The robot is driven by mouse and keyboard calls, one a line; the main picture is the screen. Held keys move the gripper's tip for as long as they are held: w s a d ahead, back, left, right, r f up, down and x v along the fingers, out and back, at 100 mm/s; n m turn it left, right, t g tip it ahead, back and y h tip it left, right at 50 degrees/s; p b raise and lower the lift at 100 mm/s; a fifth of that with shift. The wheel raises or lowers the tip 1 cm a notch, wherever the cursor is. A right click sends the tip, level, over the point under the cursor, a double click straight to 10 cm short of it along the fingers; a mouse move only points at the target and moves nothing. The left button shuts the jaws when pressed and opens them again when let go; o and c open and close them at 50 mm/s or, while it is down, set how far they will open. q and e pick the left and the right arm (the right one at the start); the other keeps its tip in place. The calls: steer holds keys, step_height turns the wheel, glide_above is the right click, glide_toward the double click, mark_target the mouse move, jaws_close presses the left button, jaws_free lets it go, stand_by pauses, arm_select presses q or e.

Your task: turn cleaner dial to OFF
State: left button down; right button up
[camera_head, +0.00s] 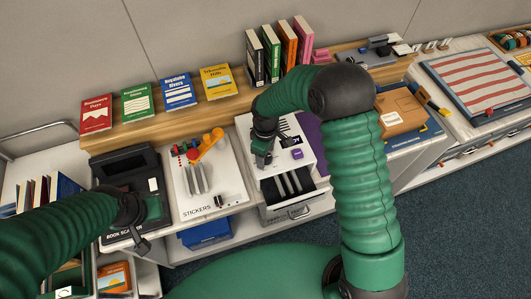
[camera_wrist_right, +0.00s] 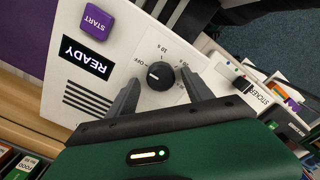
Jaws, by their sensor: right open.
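The white cleaner (camera_head: 303,140) stands mid-counter in the head view. In the right wrist view its white panel (camera_wrist_right: 125,45) carries a black round dial (camera_wrist_right: 160,76). Marks around the dial include OFF at its left and 10 s above it. A small white mark shows on the left half of the knob; its exact setting is hard to read. My right gripper (camera_wrist_right: 160,79) is open, its two fingers on either side of the dial; contact is unclear. In the head view this gripper (camera_head: 262,158) hides the dial. My left gripper (camera_head: 150,212) is over the book scanner; its fingers are unclear.
A purple START button (camera_wrist_right: 97,18) and READY display (camera_wrist_right: 84,58) share the cleaner's panel. The stickers board (camera_head: 205,205) is left of the cleaner. An open slotted drawer (camera_head: 290,208) juts out below. Books line the wooden shelf (camera_head: 150,118) behind.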

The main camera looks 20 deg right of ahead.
steer(key=shift+s+r, duration=0.1)
steer(key=shift+r, duration=0.15)
step_height(320, 180, up, 16)
steer(key=b, duration=0.1)
steer(key=shift+r+b, duration=0.15)
steer(key=shift+b, duration=0.2)
